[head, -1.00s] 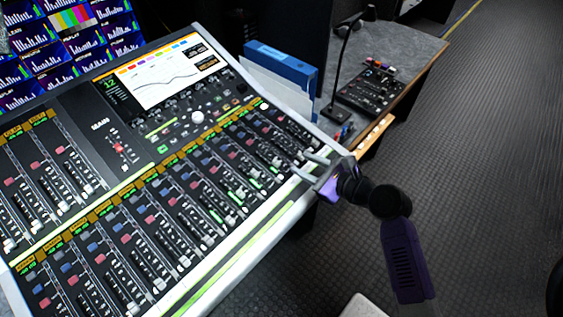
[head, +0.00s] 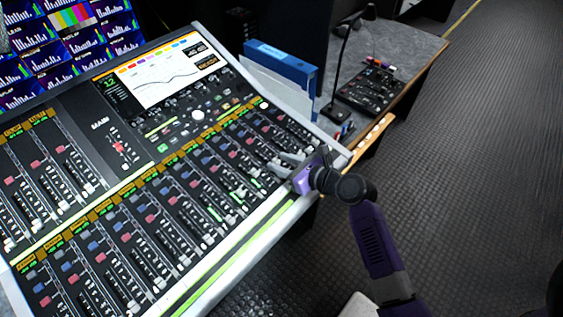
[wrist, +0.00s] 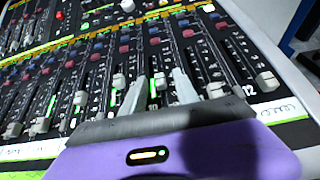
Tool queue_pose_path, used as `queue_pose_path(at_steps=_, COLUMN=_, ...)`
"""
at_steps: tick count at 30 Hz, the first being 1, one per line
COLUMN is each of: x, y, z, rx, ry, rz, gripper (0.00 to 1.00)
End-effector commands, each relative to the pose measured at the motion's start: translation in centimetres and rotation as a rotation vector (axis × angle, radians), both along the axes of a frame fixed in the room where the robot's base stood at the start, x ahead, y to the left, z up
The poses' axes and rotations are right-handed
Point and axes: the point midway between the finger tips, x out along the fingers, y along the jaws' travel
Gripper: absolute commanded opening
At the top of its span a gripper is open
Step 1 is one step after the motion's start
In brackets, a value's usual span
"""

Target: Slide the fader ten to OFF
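The mixing console (head: 228,258) fills the left of the head view, with rows of sliding faders. In the wrist view, the number 12 shows by the rightmost fader (wrist: 267,80). Counting leftward, another fader cap (wrist: 216,90) comes first, then the cap that appears to be fader ten (wrist: 159,83). That cap sits between my gripper's (wrist: 160,75) two fingers, with a green light in its slot. The fingers are apart, one on each side; I cannot tell whether they touch it. In the head view, my gripper (head: 281,163) is over the console's right part and hides that cap.
Neighbouring fader caps (wrist: 118,82) stand close on both sides of the fingers. A blue binder (head: 280,62), a desk microphone (head: 335,110) and a small control box (head: 367,92) lie beyond the console's right edge. The floor at right is clear.

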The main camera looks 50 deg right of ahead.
Motion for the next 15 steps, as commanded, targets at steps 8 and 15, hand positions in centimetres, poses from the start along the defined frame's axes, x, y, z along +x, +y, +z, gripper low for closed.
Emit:
queue_pose_path(at_steps=8, x=0.05, y=0.02, z=-0.01, rx=-0.001, ry=0.0, rz=0.0, gripper=0.27)
queue_pose_path(at_steps=15, x=0.04, y=0.02, z=-0.01, rx=-0.001, ry=0.0, rz=0.0, gripper=0.0)
